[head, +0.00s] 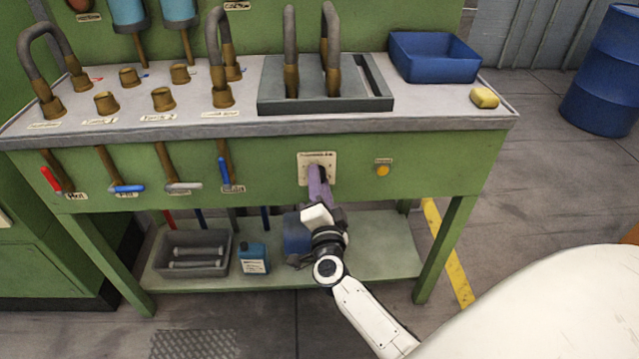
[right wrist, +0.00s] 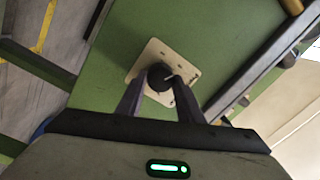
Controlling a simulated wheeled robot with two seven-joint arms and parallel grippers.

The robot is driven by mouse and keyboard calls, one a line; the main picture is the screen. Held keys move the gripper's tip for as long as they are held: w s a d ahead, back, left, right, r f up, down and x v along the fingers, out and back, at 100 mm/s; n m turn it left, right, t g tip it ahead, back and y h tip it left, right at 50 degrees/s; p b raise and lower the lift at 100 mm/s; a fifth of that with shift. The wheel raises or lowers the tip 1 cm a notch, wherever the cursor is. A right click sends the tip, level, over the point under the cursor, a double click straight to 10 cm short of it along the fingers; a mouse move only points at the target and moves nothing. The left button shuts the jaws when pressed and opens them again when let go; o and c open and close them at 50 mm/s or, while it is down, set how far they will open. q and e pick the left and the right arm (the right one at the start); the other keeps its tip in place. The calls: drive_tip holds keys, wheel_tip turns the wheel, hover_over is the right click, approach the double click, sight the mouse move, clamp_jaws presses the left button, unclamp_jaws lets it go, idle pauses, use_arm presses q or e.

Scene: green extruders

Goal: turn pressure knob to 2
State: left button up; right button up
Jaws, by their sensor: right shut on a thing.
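The pressure knob is a round black knob (right wrist: 160,77) with a white pointer line, on a cream square dial plate (right wrist: 150,62) with small marks, too small to read. In the head view the plate (head: 316,160) sits on the green front panel and my gripper hides the knob. My right gripper (head: 318,178) reaches up to the plate from below. In the right wrist view its two purple-grey fingers (right wrist: 158,98) stand on either side of the knob, shut on it. My left gripper is not in view.
Several levers with red, blue and grey handles hang left of the plate, and an orange button (head: 383,170) is to its right. A lower shelf holds a grey bin (head: 190,278) and a blue bottle (head: 253,260). A blue tray (head: 435,62) and yellow sponge (head: 484,98) rest on top.

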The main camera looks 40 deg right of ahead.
idle(0.5)
drive_tip(key=o, duration=1.1)
drive_tip(key=shift+c, duration=0.2)
